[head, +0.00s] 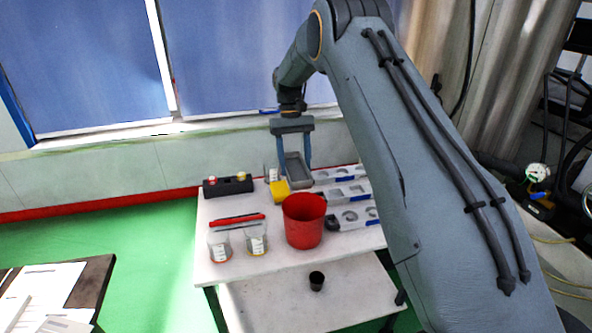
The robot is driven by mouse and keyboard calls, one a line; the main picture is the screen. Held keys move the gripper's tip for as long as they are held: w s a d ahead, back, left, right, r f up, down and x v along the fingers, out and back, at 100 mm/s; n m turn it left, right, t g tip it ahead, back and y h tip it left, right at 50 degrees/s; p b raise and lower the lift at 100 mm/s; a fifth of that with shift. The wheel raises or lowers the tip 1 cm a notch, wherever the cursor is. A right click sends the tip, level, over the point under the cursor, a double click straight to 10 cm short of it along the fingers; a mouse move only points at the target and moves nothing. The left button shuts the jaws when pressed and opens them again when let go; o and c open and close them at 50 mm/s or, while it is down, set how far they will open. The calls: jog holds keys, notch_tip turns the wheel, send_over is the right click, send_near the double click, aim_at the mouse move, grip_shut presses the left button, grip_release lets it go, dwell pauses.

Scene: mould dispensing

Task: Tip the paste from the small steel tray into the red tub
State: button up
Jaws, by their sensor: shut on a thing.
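The red tub (304,226) stands upright near the front middle of the white table. The small steel tray (298,172) is a grey rectangular tray just behind the tub. My gripper (293,165) points down with its two fingers around the tray and is shut on it. The tray looks tilted, with its open side partly facing the camera. I cannot make out any paste in it. A yellow piece (279,190) is beside the tray at its lower left; I cannot tell whether they touch.
A black holder (228,186) is at the back left. Level-like mould bars (343,194) line the right. A small black cup (316,281) is on the lower shelf.

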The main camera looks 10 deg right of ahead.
jog(key=shift+r, duration=0.1)
jog(key=shift+s+r+t+p, duration=0.2)
jog(key=shift+s+t+p, duration=0.1)
jog(key=shift+p, duration=0.4)
jog(key=shift+s+r+t+p, duration=0.45)
jog(key=shift+s+t+p, duration=0.2)
jog(key=shift+p, duration=0.8)
jog(key=shift+s+r+t+p, duration=0.1)
jog(key=shift+r+t+p, duration=0.2)
jog(key=shift+p, duration=0.15)
jog(key=shift+s+r+t+p, duration=0.15)
jog(key=shift+r+t+p, duration=0.25)
jog(key=shift+t+p, duration=0.25)
